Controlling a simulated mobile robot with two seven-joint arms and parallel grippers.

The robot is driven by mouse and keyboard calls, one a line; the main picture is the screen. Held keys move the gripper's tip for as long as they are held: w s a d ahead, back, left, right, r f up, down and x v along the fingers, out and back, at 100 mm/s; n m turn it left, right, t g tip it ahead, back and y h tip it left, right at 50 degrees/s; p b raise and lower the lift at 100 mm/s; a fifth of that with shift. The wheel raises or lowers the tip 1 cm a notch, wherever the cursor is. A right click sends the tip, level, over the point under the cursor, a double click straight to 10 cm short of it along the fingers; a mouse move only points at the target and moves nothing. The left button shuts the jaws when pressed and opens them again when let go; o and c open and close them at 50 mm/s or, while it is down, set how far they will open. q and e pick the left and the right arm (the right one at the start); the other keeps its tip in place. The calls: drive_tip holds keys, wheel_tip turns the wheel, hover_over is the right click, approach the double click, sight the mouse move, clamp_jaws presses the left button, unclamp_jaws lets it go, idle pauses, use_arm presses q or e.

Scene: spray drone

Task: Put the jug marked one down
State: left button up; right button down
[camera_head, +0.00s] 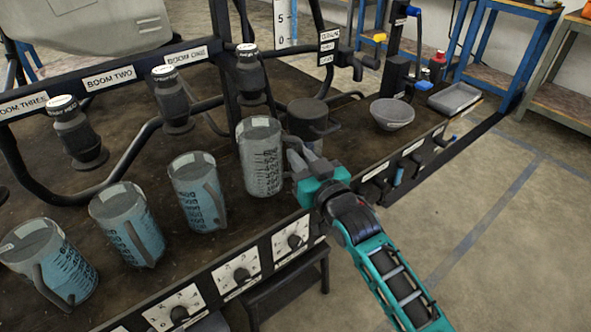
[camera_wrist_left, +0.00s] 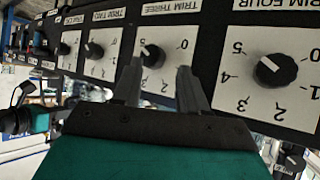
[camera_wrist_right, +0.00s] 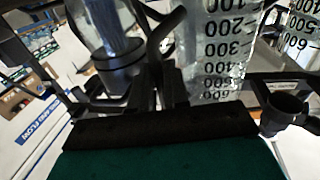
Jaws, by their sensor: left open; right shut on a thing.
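A clear grey measuring jug (camera_head: 262,158) with dark scale marks is at the right end of a row of jugs on the bench, below the boom one nozzle. I cannot read a number one on it. My right gripper (camera_head: 304,160) is shut on its handle, at the jug's right side. The jug (camera_wrist_right: 215,55) and its handle (camera_wrist_right: 166,32) show between and above the fingers in the right wrist view. The jug looks upright; I cannot tell if its base touches the bench. My left gripper (camera_wrist_left: 158,85) is open and empty, facing the trim dial panel.
Three jugs with blue liquid (camera_head: 198,192) (camera_head: 128,226) (camera_head: 48,265) stand to the left. A dark pot (camera_head: 310,120) stands close behind the held jug. A grey bowl (camera_head: 392,113) and a tray (camera_head: 454,98) are farther right. Trim dials (camera_head: 240,275) line the front edge.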

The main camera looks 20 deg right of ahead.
use_arm(q)
drive_tip(key=shift+w+d+f+b, duration=0.25)
drive_tip(key=shift+f+b, duration=0.2)
drive_tip(key=shift+b, duration=0.6)
use_arm(e)
drive_tip(key=w+f, duration=0.1)
drive_tip(key=f, duration=0.1)
drive_tip(key=w+f, duration=0.1)
drive_tip(key=shift+w+a+f, duration=0.1)
drive_tip(key=shift+a+f, duration=0.1)
drive_tip(key=shift+f, duration=0.15)
use_arm(q)
drive_tip(key=shift+d+r, duration=0.1)
use_arm(e)
drive_tip(key=shift+r, duration=0.1)
drive_tip(key=c, duration=1.1)
unclamp_jaws()
